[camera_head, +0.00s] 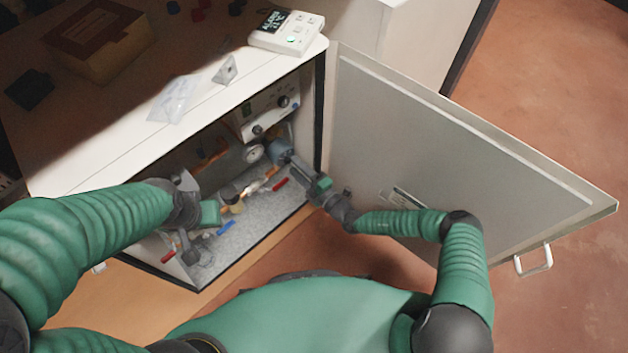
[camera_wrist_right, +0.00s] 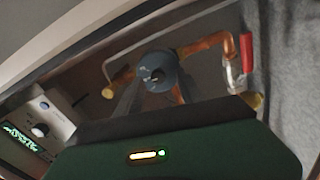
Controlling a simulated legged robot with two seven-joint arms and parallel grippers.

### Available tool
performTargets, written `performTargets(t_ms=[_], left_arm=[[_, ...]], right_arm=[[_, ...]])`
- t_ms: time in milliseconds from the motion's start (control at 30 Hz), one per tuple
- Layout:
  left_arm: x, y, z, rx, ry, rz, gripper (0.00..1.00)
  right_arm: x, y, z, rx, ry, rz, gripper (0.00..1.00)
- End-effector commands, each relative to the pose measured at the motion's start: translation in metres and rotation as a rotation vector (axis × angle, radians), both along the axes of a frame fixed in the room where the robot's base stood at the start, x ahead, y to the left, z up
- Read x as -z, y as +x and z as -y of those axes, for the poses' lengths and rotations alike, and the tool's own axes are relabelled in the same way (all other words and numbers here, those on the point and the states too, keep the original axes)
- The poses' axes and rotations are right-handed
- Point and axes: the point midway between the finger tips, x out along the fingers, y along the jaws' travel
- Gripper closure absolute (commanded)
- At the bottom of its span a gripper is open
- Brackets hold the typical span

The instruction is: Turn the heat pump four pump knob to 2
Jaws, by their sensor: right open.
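The heat pump cabinet (camera_head: 148,255) stands open, with pipes, valves and gauges inside. A round blue-grey pump (camera_head: 279,151) sits on a copper pipe toward the right inside; it also shows in the right wrist view (camera_wrist_right: 172,68), with a small dark knob (camera_wrist_right: 156,76) in the middle of its face. My right gripper (camera_head: 293,163) reaches into the cabinet just in front of this pump. Its open fingers (camera_wrist_right: 158,92) point at the pump face in the wrist view; contact cannot be told. My left gripper (camera_head: 196,208) is at the cabinet's left opening, its jaws unclear. The knob's setting is unreadable.
The cabinet door (camera_head: 440,150) is swung open to the right, beside my right arm. A control panel with dials (camera_head: 268,118) is above the pump. A red-handled valve (camera_wrist_right: 246,52) is right of the pump. A white display unit (camera_head: 287,31) and a clear bag (camera_head: 178,98) lie on top.

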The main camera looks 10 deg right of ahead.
Motion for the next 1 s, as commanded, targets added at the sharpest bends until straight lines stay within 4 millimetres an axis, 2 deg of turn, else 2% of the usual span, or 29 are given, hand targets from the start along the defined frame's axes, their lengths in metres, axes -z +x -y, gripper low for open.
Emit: performTargets(t_ms=[33,200,400,500,667,1000], left_arm=[[-0.010,0.000,0.000,0.000,0.000,0.000,0.64],[-0.029,0.000,0.000,0.000,0.000,0.000,0.64],[-0.045,0.000,0.000,0.000,0.000,0.000,0.64],[-0.048,0.000,0.000,0.000,0.000,0.000,0.64],[-0.050,0.000,0.000,0.000,0.000,0.000,0.64],[-0.050,0.000,0.000,0.000,0.000,0.000,0.64]], right_arm=[[-0.006,-0.009,0.007,0.002,0.002,-0.003,0.55],[-0.006,-0.048,0.036,0.004,0.001,-0.004,0.55],[-0.004,-0.094,0.069,0.002,0.000,-0.004,0.55],[-0.002,-0.110,0.081,0.001,0.000,-0.004,0.55],[0.000,-0.123,0.089,-0.001,0.001,-0.004,0.55],[0.001,-0.124,0.090,0.000,0.001,-0.003,0.55]])
